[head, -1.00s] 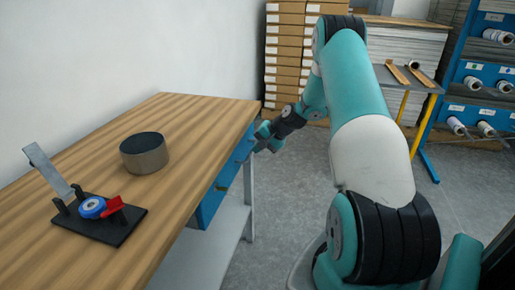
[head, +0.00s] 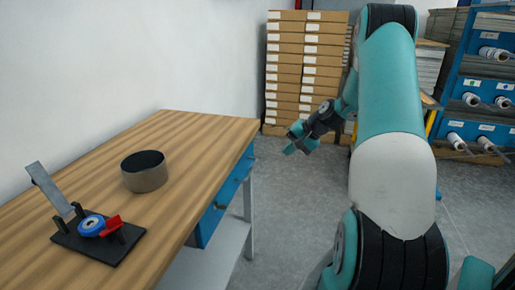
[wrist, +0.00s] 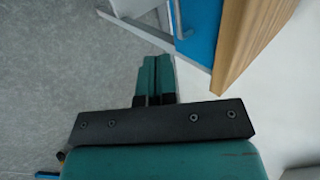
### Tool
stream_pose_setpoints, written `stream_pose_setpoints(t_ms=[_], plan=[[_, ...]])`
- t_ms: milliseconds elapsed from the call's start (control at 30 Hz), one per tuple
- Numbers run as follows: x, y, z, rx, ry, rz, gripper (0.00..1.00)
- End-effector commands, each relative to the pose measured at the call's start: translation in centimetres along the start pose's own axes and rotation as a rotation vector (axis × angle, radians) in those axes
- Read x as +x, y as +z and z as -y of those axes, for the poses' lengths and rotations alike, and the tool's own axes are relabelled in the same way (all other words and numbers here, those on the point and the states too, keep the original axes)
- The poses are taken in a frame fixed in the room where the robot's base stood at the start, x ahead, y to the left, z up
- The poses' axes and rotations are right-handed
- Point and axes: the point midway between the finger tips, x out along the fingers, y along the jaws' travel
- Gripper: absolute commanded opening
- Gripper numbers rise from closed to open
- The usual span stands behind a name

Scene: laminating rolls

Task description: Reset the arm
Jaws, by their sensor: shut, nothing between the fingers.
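My gripper (head: 297,142) is in the air to the right of the wooden table (head: 215,135), over the grey floor, in the head view. In the wrist view its two teal fingers (wrist: 155,65) are pressed together with nothing between them. The table's wooden edge (wrist: 255,30) and blue drawer front (wrist: 195,30) show beyond the fingers at upper right in that view. My arm is raised and bent, with the gripper clear of the table.
A dark-topped round container (head: 145,172) and a black stand (head: 95,240) with a blue roll and red clip are on the table. Stacked boxes (head: 300,70) stand behind. A blue rack (head: 485,95) with rolls is at back right. Floor between is clear.

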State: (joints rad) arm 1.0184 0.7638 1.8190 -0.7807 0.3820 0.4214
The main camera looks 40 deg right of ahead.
Motion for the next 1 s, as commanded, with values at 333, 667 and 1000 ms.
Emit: stream_pose_setpoints(t_ms=[333, 667, 1000], plan=[[-0.1, 0.9, 1.6, -0.034, 0.007, 0.018, 0.0], [-0.9, 17.4, 16.7, -0.516, 0.096, 0.251, 0.0], [-9.2, 41.6, 20.5, -1.189, 0.148, 0.537, 0.0]])
